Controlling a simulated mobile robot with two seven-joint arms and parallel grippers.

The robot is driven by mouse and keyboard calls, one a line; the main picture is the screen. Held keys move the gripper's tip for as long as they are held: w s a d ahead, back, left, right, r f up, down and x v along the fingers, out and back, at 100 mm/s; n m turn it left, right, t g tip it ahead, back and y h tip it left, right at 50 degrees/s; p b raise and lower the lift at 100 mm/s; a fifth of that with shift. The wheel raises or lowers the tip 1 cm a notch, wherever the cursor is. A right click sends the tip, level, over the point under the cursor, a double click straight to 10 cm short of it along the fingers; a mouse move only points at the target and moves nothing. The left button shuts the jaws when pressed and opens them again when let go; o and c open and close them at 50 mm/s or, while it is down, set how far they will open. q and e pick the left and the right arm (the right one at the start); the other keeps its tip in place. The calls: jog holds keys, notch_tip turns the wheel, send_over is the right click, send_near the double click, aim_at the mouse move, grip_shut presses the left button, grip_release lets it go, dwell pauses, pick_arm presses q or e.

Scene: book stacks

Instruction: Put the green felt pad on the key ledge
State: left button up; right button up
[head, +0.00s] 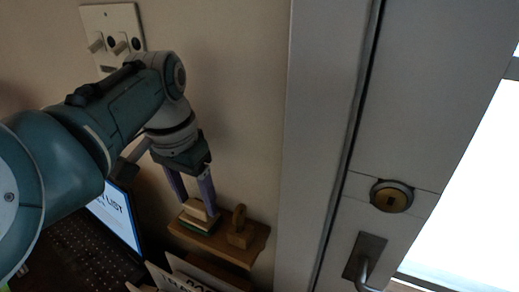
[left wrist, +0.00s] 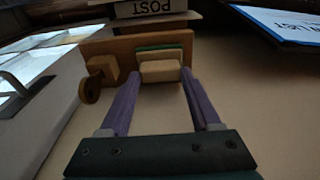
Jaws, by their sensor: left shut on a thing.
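The green felt pad (head: 190,226) shows as a thin green layer under a pale wooden block (head: 196,209). In the left wrist view the green layer (left wrist: 160,47) lies along the far side of the block (left wrist: 160,71). My left gripper (head: 197,207) points down with its purple fingers on both sides of this piece, shut on it. The key ledge (head: 222,250) is a brown wooden shelf on the wall, also seen in the left wrist view (left wrist: 122,47). The pad is at the ledge's left part; I cannot tell if it touches. My right gripper is out of view.
A wooden piece with a rounded loop (head: 240,226) stands on the ledge right of the pad. Lettered signs (head: 195,275) are below. A screen (head: 117,213) is at left, a light switch plate (head: 112,35) above, and a door (head: 405,150) with a handle at right.

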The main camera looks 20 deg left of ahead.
pick_arm(q)
jog(key=shift+w, duration=0.1)
jog(key=o, duration=1.2)
